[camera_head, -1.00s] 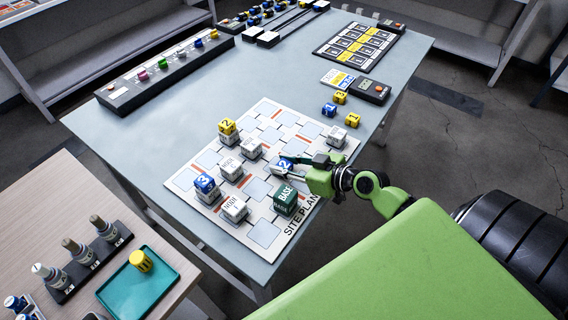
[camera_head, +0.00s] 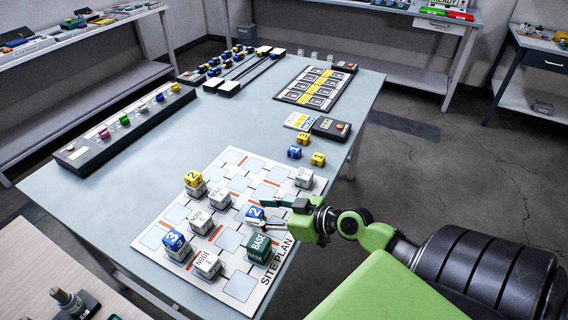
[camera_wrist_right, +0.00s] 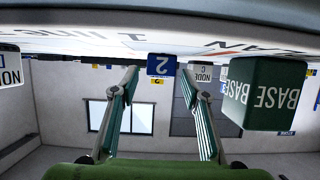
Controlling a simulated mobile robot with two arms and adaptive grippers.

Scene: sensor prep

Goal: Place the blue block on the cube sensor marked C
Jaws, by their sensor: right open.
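A blue block marked 2 (camera_head: 255,213) is on the site plan board (camera_head: 240,287); I cannot tell what it rests on. My right gripper (camera_head: 277,211) is open, low over the board, just right of this block. In the right wrist view, upside down, the block (camera_wrist_right: 161,65) lies ahead between the spread fingertips (camera_wrist_right: 159,77), not visibly gripped. The white cube marked C (camera_head: 199,222) stands to its left with a bare top; it also shows behind the block in the wrist view (camera_wrist_right: 203,73). My left gripper is not in view.
The green BASE cube (camera_head: 259,249) stands close to the gripper. Another blue block, marked 3 (camera_head: 174,240), and a yellow block (camera_head: 193,179) sit on white cubes. More white cubes (camera_head: 207,263) stand nearby. Small blocks (camera_head: 304,138) lie behind the board. The table's middle is clear.

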